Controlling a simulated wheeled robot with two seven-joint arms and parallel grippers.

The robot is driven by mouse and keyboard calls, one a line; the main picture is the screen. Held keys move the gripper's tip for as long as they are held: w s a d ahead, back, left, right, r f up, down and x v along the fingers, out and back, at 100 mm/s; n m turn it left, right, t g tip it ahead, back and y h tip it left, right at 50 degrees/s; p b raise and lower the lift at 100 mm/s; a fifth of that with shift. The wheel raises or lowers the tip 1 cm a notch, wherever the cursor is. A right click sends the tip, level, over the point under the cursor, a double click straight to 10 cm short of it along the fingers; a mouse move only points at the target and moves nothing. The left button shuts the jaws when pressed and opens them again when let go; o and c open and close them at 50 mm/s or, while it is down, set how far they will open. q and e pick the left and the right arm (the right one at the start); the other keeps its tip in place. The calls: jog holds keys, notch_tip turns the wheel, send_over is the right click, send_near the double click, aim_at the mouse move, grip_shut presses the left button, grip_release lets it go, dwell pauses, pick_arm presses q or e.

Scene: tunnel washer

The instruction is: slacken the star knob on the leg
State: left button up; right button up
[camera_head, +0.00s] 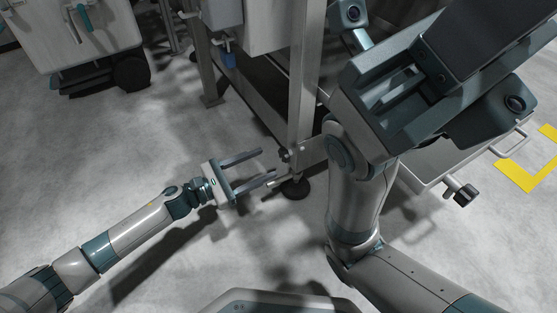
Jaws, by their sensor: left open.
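A small dark star knob (285,155) sits low on the metal leg (304,85), above a round dark foot (295,188) on the floor. My left gripper (267,163) comes in from the left with its two long grey fingers apart and nothing between them. Its fingertips point at the lower leg and stop just left of the knob, seemingly apart from it. My right arm fills the right foreground. I cannot make out its gripper's fingers.
A thin pale rod (276,183) sticks out low beside the leg. A grey wheeled cart (95,40) stands at the upper left. Yellow floor marking (527,175) lies at the right. The grey floor at left is mostly clear.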

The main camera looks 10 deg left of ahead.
aim_at(282, 156)
pick_arm(q)
jog(key=b+x, duration=0.2)
jog(key=x, duration=0.4)
jog(key=shift+w+d, duration=0.15)
jog(key=shift+d, duration=0.05)
jog(key=c, duration=1)
